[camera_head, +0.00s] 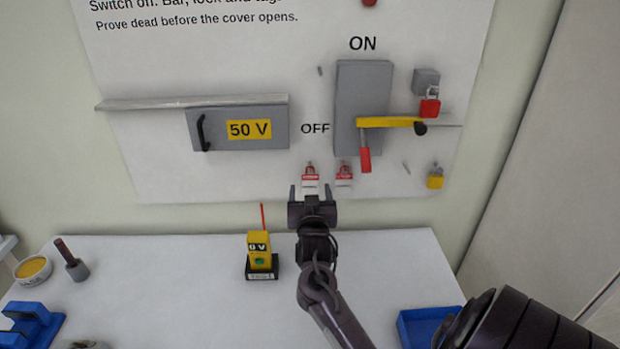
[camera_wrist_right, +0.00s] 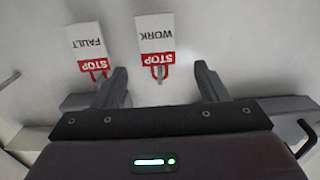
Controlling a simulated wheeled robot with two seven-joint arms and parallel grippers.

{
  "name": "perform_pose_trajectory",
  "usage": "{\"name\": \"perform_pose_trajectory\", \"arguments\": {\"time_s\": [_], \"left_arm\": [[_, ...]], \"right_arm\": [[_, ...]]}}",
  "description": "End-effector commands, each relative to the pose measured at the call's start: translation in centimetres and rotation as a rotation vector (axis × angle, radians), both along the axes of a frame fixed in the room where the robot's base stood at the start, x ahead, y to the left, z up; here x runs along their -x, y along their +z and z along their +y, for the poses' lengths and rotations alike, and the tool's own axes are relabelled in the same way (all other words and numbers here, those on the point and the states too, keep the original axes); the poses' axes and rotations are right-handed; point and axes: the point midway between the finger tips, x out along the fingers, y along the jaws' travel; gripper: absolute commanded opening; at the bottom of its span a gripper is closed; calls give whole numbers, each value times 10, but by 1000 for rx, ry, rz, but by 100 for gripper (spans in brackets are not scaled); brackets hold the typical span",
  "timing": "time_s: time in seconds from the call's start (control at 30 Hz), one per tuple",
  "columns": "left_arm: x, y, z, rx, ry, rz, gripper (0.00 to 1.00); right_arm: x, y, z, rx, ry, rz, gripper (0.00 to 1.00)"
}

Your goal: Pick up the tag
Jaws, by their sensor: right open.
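Two red-and-white tags hang on the board below the OFF label. The left one (camera_head: 310,172) reads STOP WORK in the right wrist view (camera_wrist_right: 155,35). The right one (camera_head: 344,174) reads STOP FAULT in the wrist view (camera_wrist_right: 87,46). My right gripper (camera_head: 312,191) is open and empty, just in front of and below the STOP WORK tag. In the wrist view its fingers (camera_wrist_right: 161,75) stand on either side of that tag's red end, with the STOP FAULT tag beyond one finger. My left gripper is not in view.
A grey switch box (camera_head: 362,85) with a red-ended handle (camera_head: 365,159) is above right. Red (camera_head: 430,107) and yellow (camera_head: 435,181) padlocks hang further right. A yellow tester (camera_head: 260,250) stands on the white table (camera_head: 180,290), with a blue tray (camera_head: 408,325) at right.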

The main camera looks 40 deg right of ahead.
Motion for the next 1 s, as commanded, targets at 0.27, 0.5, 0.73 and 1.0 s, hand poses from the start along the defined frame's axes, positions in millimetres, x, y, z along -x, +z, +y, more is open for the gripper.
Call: {"name": "perform_pose_trajectory", "arguments": {"time_s": [0.27, 0.5, 0.73, 1.0], "left_arm": [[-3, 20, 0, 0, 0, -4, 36], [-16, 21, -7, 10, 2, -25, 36], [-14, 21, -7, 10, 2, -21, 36], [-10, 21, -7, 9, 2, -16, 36]], "right_arm": [[-26, 3, -24, 1, 0, 1, 67], [-28, 1, -26, 0, 0, 0, 67], [-27, 1, -26, 0, 0, 0, 42], [-27, 1, -25, 0, 0, 0, 20]]}}
